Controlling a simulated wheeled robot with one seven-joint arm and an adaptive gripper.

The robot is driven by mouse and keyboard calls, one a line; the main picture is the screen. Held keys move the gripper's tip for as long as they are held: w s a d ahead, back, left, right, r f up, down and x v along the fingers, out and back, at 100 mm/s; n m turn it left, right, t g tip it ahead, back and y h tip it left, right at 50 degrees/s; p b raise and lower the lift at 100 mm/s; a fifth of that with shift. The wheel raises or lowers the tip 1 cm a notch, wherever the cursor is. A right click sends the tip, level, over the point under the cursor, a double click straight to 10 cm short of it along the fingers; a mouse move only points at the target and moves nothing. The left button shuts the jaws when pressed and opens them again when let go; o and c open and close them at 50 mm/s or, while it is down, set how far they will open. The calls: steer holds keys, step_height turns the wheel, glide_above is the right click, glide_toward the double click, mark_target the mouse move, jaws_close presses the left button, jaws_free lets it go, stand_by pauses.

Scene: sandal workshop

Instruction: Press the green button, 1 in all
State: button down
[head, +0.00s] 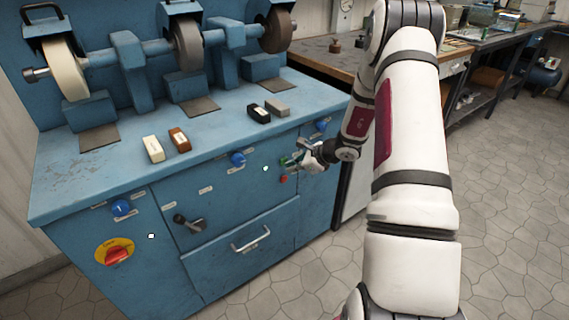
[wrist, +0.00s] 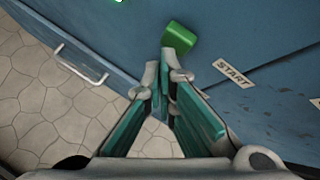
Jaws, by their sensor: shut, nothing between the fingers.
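The green button (wrist: 179,38) is a short green cylinder standing out from the blue cabinet front, beside a label reading START. In the wrist view my gripper (wrist: 165,70) is shut and empty, with its fingertips just below the button and overlapping its lower left edge. I cannot tell whether they touch it. In the head view my gripper (head: 302,160) is at the right part of the cabinet front, and the button (head: 285,161) is small and partly hidden beside the fingers.
A red button (head: 283,179) sits below. Blue knobs (head: 238,159), a red rotary switch (head: 116,255), a black handle (head: 188,223) and a drawer handle (head: 251,238) stand out from the cabinet. Grinding wheels (head: 66,70) and several blocks are on top. Floor in front is clear.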

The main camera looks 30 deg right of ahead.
steer(key=shift+s, duration=0.35)
steer(key=shift+s, duration=0.1)
steer(key=shift+s+d+b, duration=0.1)
steer(key=shift+s+b, duration=0.5)
steer(key=shift+s, duration=1.85)
